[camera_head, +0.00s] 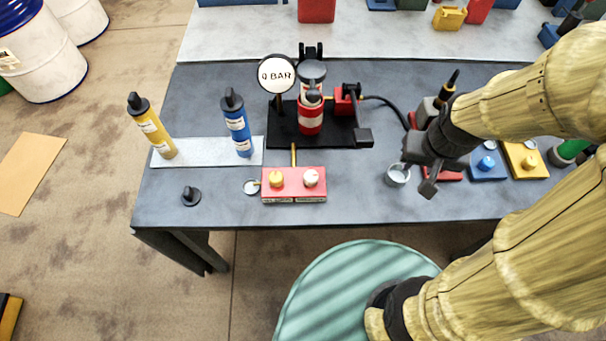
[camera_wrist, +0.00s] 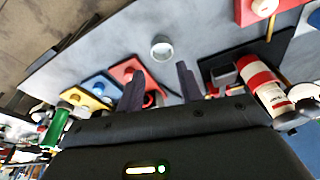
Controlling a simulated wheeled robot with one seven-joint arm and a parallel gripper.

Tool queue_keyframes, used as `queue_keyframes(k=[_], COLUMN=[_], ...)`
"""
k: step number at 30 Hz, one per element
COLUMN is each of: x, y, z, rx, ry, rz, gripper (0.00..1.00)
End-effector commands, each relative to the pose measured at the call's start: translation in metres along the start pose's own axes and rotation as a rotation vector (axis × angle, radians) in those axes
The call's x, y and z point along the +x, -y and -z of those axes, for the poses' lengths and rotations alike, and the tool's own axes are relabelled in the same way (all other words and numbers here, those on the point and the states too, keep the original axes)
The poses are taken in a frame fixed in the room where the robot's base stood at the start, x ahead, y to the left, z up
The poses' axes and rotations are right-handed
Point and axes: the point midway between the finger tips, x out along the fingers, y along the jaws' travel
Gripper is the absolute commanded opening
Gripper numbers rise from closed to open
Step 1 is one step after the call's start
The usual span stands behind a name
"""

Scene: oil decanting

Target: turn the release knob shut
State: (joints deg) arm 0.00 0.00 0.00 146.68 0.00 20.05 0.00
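A red block (camera_head: 293,197) near the table's front edge carries a yellow knob (camera_head: 276,180) and a white knob (camera_head: 311,178). Small labels on its front are too small to read, so I cannot tell which knob is the release knob. In the wrist view the block (camera_wrist: 243,13) shows at the top right with a pale knob (camera_wrist: 264,7). Behind it stand a red-and-white cylinder (camera_head: 311,115) and a round gauge (camera_head: 277,73) reading "0 BAR". My gripper (camera_head: 422,172) is open and empty, well right of the block; its two fingers show apart in the wrist view (camera_wrist: 160,88).
A small metal cup (camera_head: 397,174) stands just left of my gripper. Blue (camera_head: 487,165) and yellow (camera_head: 525,160) boxes lie to the right. Yellow (camera_head: 152,128) and blue (camera_head: 237,125) tubes stand on a pale plate at left. A black knob (camera_head: 191,196) lies on the table.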

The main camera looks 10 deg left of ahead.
Motion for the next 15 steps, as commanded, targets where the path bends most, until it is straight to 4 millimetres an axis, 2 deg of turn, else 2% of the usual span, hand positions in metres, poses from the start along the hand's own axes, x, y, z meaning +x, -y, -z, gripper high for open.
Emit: queue_keyframes(k=[6, 10, 15], x=[0.000, 0.000, -0.001], y=[0.000, 0.002, 0.020], z=[0.000, 0.001, 0.010], rx=[0.000, 0.002, 0.033], ry=[0.000, 0.002, 0.024], rz=[0.000, 0.002, 0.017], gripper=[0.36, 0.57, 0.57])
